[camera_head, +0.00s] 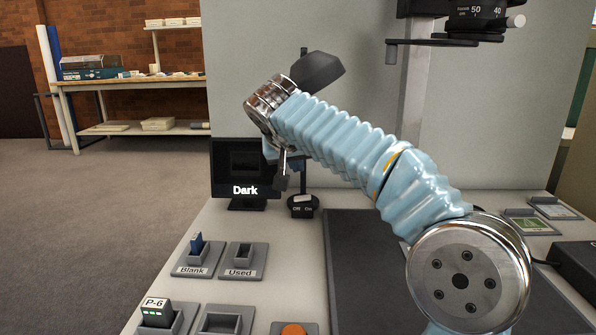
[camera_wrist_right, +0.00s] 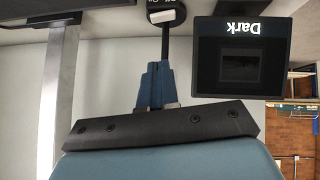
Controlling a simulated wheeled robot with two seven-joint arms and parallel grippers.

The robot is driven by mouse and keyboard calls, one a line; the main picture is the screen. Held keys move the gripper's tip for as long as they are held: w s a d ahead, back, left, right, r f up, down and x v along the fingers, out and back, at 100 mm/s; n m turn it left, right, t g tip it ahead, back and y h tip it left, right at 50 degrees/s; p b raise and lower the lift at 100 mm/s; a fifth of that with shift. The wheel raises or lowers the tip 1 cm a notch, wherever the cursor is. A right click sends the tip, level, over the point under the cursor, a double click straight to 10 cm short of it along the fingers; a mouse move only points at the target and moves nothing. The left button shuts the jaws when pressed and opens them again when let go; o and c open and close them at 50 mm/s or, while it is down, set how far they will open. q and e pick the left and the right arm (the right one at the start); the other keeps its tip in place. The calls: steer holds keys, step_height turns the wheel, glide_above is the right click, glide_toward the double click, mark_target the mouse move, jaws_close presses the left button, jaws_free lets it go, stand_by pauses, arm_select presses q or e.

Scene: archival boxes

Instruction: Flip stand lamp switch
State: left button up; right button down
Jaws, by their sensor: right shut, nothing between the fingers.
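The stand lamp has a dark shade (camera_head: 318,72) on a thin black pole, partly hidden by my right arm. Its round black base (camera_head: 303,211) stands on the table and reads "Off" and "On". A white rocker switch (camera_head: 303,198) sits on the base; it also shows at the top of the right wrist view (camera_wrist_right: 162,16). Which side of it is pressed I cannot tell. My right gripper (camera_head: 284,186) points down, just left of the pole, above and apart from the switch. Its blue fingers (camera_wrist_right: 156,70) are shut and empty. My left gripper is not in view.
A monitor (camera_head: 245,170) reading "Dark" stands left of the lamp, close to my right gripper. Trays labelled "Blank" (camera_head: 194,270) and "Used" (camera_head: 240,272) lie in front. A dark mat (camera_head: 365,270) lies to the right. A camera column (camera_head: 414,85) rises behind.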

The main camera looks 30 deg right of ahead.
steer(key=b, duration=0.1)
glide_above(306, 196)
steer(key=s+a, duration=0.2)
steer(key=a, duration=0.1)
step_height(306, 196, down, 6)
steer(key=r, duration=0.1)
steer(key=f, duration=0.1)
steer(key=f+b, duration=0.1)
steer(key=f, duration=0.1)
steer(key=shift+s+d, duration=0.15)
steer(key=shift+d, duration=0.25)
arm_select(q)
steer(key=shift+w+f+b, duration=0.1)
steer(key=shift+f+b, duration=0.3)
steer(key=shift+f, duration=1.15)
arm_select(e)
steer(key=shift+d+f, duration=0.1)
steer(key=shift+f, duration=0.6)
